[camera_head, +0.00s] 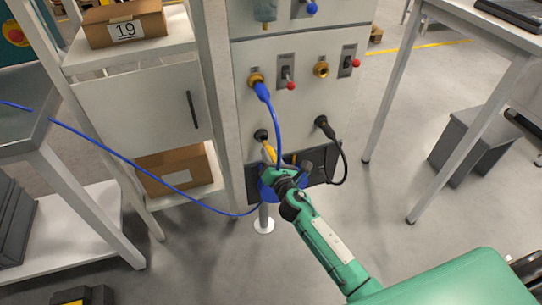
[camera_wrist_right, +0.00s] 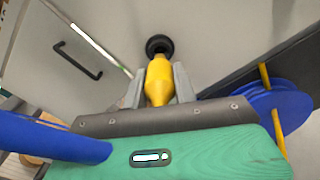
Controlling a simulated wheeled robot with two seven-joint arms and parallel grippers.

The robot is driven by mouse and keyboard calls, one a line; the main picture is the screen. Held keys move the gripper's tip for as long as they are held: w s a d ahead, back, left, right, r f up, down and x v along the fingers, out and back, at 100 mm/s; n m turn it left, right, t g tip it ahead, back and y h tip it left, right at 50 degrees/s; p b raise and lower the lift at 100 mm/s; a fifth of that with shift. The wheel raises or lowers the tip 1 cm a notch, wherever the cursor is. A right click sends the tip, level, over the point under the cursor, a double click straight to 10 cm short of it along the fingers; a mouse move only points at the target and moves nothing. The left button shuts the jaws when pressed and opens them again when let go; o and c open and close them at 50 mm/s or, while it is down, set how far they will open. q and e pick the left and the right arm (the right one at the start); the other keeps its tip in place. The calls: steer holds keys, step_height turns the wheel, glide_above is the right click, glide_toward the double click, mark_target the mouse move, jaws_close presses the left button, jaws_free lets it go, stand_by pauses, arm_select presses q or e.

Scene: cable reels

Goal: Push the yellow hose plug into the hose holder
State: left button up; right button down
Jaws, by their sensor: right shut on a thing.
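The yellow hose plug (camera_wrist_right: 158,82) is held between the two grey fingers of my right gripper (camera_wrist_right: 160,92), which is shut on it. Its narrow end points at the round black hose holder (camera_wrist_right: 159,46) on the pale panel and overlaps the holder's lower edge in the right wrist view. I cannot tell how deep the tip sits. In the head view the yellow plug (camera_head: 269,152) shows just below the black holder (camera_head: 260,135), with my right gripper (camera_head: 272,164) behind it, partly hidden by my green arm. My left gripper is not in view.
A blue reel (camera_wrist_right: 283,103) is close to the right gripper. A blue hose (camera_head: 277,120) runs from a brass socket (camera_head: 255,79) past the gripper. A black cable (camera_head: 342,160) hangs at the right. Red-knobbed switches (camera_head: 287,76) sit above.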

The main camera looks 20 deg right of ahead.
steer(key=shift+w+a, duration=0.1)
steer(key=shift+w, duration=1.6)
stand_by(0.4)
steer(key=c, duration=1)
jaws_free()
